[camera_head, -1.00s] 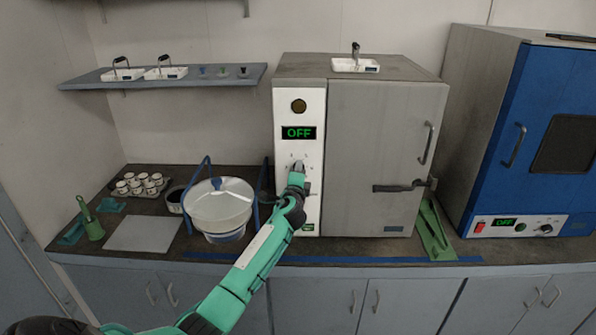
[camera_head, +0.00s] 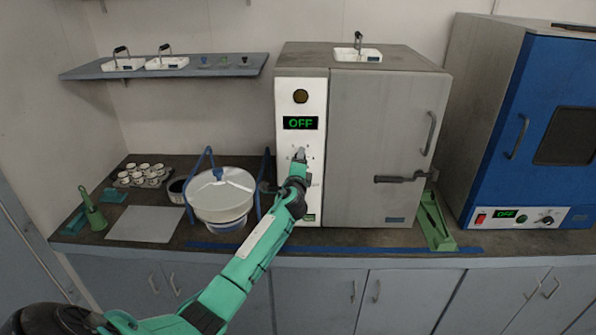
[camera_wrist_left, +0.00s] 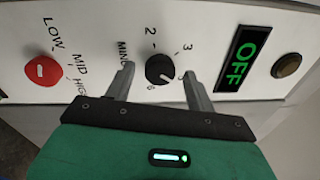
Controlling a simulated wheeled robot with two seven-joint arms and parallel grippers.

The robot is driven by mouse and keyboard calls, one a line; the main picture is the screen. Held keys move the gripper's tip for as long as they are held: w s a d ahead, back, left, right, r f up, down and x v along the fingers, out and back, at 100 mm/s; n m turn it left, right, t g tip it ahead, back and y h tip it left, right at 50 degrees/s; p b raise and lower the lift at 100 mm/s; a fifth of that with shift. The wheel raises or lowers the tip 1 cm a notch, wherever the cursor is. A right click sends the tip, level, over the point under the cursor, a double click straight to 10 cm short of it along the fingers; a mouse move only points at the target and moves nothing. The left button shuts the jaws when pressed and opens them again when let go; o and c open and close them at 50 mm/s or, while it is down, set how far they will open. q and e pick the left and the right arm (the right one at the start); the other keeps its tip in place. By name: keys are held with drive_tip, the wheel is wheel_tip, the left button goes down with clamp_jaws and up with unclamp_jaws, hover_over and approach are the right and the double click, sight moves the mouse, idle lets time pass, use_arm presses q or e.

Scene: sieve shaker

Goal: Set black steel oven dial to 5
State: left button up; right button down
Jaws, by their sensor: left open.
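The steel oven (camera_head: 385,150) has a white control panel with a green display (camera_head: 300,123) reading OFF. Its black dial (camera_wrist_left: 160,68) shows in the left wrist view, with MIN, 2, 3 and 6 legible around it; one label is partly hidden by a finger. I cannot read the dial's setting for sure. My left gripper (camera_wrist_left: 158,72) is open, with one finger on each side of the dial; I cannot tell whether they touch it. In the head view my left gripper (camera_head: 299,158) is at the panel below the display and hides the dial. My right gripper is not in view.
A red knob (camera_wrist_left: 43,72) marked LOW, MID, HIGH is on the same panel. A round amber lamp (camera_head: 300,96) is above the display. A sieve pan (camera_head: 222,196) in a blue frame stands close left of the oven. A blue oven (camera_head: 540,120) stands right.

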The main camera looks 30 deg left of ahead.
use_arm(q)
drive_tip(key=r+b+v, duration=0.1)
drive_tip(key=b+v, duration=0.2)
drive_tip(key=v, duration=1)
drive_tip(key=shift+s+f, duration=0.3)
drive_tip(key=shift+f, duration=0.15)
drive_tip(key=shift+d, duration=0.15)
